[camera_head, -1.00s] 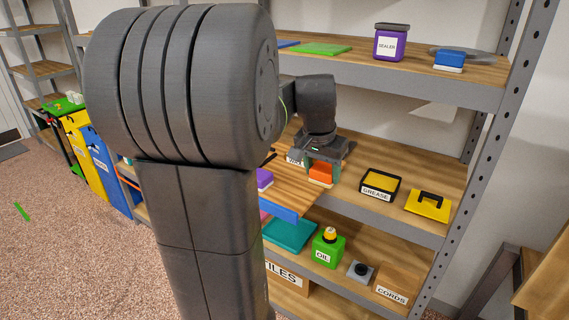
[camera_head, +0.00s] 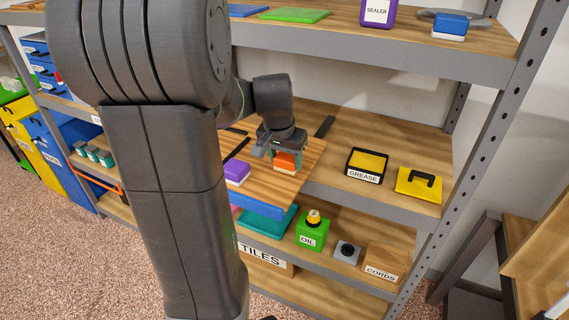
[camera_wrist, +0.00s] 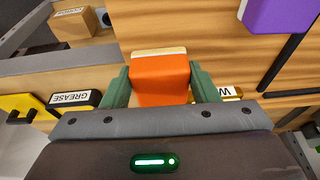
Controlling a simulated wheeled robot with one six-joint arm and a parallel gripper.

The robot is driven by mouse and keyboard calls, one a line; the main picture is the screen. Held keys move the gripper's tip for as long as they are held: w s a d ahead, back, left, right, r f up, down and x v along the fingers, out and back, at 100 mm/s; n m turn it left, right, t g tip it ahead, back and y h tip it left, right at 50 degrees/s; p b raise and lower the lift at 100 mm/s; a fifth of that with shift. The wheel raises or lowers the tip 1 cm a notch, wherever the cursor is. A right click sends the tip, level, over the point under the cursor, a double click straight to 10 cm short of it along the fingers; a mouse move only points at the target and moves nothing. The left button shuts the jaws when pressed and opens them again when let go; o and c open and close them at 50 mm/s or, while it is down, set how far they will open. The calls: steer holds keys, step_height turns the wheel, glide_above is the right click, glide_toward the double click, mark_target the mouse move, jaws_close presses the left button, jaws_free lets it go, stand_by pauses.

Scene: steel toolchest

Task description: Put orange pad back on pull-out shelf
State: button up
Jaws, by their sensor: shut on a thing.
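The orange pad (camera_head: 287,162), with a pale base, is in my gripper (camera_head: 284,158). In the wrist view the orange pad (camera_wrist: 160,80) sits between the two green fingers of my gripper (camera_wrist: 160,90), which are shut on its sides. The pull-out shelf (camera_head: 275,190) is a wooden board with a blue front, sticking out from the middle rack level. The pad is over the right part of this board; I cannot tell whether its base touches the wood. A purple pad (camera_head: 236,172) sits on the board to the left, apart from the orange one.
The grease tray (camera_head: 367,166) and a yellow block with a black handle (camera_head: 419,185) stand to the right on the middle level. A white-labelled item (camera_wrist: 230,92) is partly hidden behind a finger. Green oil can (camera_head: 312,231) and teal panel (camera_head: 268,222) are below. Wood shows bare around the pad.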

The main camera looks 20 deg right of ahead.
steer(key=shift+f, duration=1.05)
steer(key=shift+f, duration=0.15)
steer(key=o, duration=1.3)
steer(key=v, duration=1.2)
